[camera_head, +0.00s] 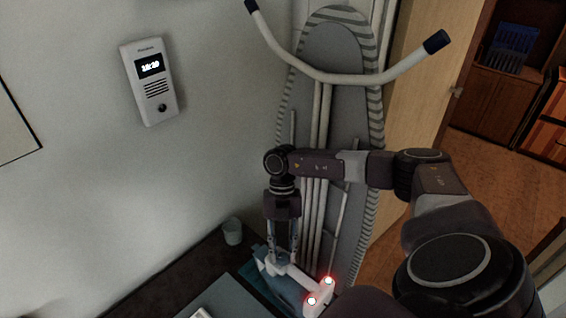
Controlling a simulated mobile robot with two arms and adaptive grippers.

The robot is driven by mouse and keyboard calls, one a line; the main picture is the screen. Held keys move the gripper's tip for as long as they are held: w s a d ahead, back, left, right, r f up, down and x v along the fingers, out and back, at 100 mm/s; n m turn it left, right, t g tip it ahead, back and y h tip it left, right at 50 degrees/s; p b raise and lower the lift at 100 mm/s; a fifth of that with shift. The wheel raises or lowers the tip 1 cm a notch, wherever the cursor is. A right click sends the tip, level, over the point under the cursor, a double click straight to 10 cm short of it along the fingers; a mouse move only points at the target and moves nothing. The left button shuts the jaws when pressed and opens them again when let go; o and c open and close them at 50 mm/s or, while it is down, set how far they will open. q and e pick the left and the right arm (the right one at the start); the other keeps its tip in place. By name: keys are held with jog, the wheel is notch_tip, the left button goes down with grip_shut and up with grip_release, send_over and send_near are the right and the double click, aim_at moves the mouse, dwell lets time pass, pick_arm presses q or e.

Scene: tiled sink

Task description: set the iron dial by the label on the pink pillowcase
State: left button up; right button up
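The iron (303,291) stands at the bottom centre, white with blue-teal parts and two glowing red lights at its right end. My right gripper (284,255) points straight down over it, its fingertips at a small bluish part on top that may be the dial. Whether the fingers touch or grip this part I cannot tell. The fingers hide most of it, so no dial marking can be read. No pink pillowcase or label shows in this view. My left gripper is out of view.
A grey-green flat surface (222,299) lies left of the iron. A small pale cup (232,231) stands behind on the dark top by the wall. A folded ironing board (333,45) stands upright behind my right arm. A wall intercom (150,82) hangs upper left.

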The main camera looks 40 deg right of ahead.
jog(key=o, duration=0.4)
jog(key=shift+c, duration=0.2)
jog(key=v, duration=1.2)
jog(key=shift+w, duration=0.1)
